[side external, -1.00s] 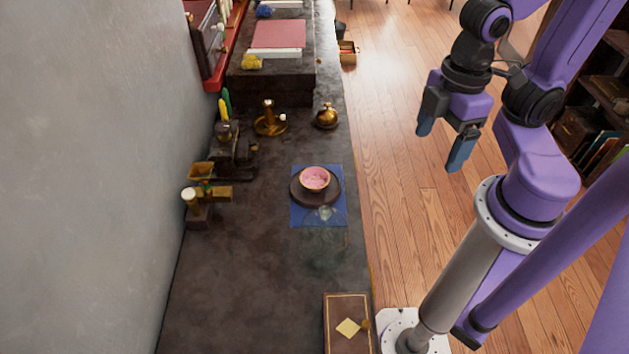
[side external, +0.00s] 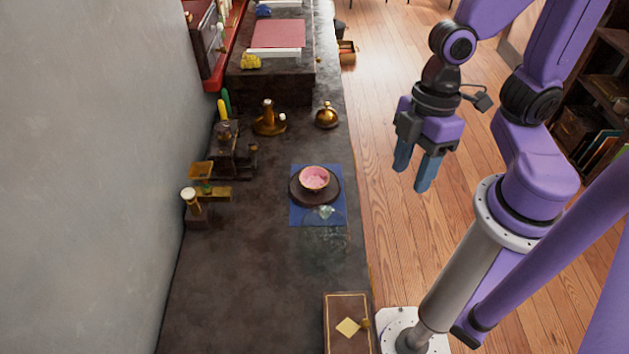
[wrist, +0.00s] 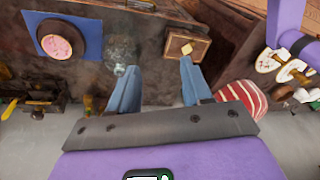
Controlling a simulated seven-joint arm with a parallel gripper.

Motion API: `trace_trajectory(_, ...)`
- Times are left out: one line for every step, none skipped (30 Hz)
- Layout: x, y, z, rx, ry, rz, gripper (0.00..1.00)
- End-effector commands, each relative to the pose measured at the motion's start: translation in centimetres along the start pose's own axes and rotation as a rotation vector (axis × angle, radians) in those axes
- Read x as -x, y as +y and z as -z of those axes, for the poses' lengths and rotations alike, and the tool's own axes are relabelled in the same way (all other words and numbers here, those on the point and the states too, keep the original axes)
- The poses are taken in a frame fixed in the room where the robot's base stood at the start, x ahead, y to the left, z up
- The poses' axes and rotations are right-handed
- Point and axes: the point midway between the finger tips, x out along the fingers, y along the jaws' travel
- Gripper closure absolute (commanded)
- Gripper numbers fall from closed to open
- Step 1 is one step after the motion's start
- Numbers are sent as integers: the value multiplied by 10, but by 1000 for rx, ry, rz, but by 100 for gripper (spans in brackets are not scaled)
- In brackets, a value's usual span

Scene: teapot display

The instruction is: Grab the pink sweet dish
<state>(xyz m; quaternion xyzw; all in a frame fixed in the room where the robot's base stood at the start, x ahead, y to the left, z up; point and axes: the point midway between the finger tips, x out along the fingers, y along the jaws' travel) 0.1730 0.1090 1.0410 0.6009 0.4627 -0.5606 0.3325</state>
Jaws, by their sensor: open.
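The pink sweet dish (side external: 314,178) is a small round bowl with a pink inside. It sits on a dark round board (side external: 328,194) on a blue mat (side external: 301,213) on the dark counter. In the wrist view the pink dish (wrist: 62,42) is at the upper left, left of my fingers. My gripper (side external: 413,174) is open and empty, with blue fingertips pointing down. In the side view it is to the right of the dish and appears over the floor side of the counter edge. The gripper (wrist: 156,80) also shows in the wrist view, fingers apart.
A clear glass object (side external: 326,212) stands near the mat's front edge, close to the dish. A brown box (side external: 347,325) lies at the front of the counter. Brass items, including a bell (side external: 326,116), stand behind. The counter's front left is clear.

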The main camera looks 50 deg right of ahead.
Motion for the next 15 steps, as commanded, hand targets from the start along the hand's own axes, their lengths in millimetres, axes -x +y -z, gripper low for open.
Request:
trace_trajectory(-14,3,12,11,23,14,51)
trace_trajectory(-22,6,19,20,44,17,51)
trace_trajectory(-31,11,28,32,72,13,51)
trace_trajectory(-39,16,35,38,91,5,51)
trace_trajectory(-46,21,40,43,109,-8,51)
trace_trajectory(-56,30,47,52,129,-31,51)
trace_trajectory(-63,37,51,57,140,-52,51)
trace_trajectory(-71,45,54,64,149,-77,51)
trace_trajectory(-80,57,57,71,155,-115,51)
trace_trajectory(-88,66,58,77,154,-147,51)
trace_trajectory(-95,75,57,84,150,-181,51)
trace_trajectory(-104,88,56,94,138,-229,51)
trace_trajectory(-111,98,53,104,125,-267,51)
trace_trajectory(-118,108,50,114,107,-305,51)
trace_trajectory(-126,121,45,130,78,-356,51)
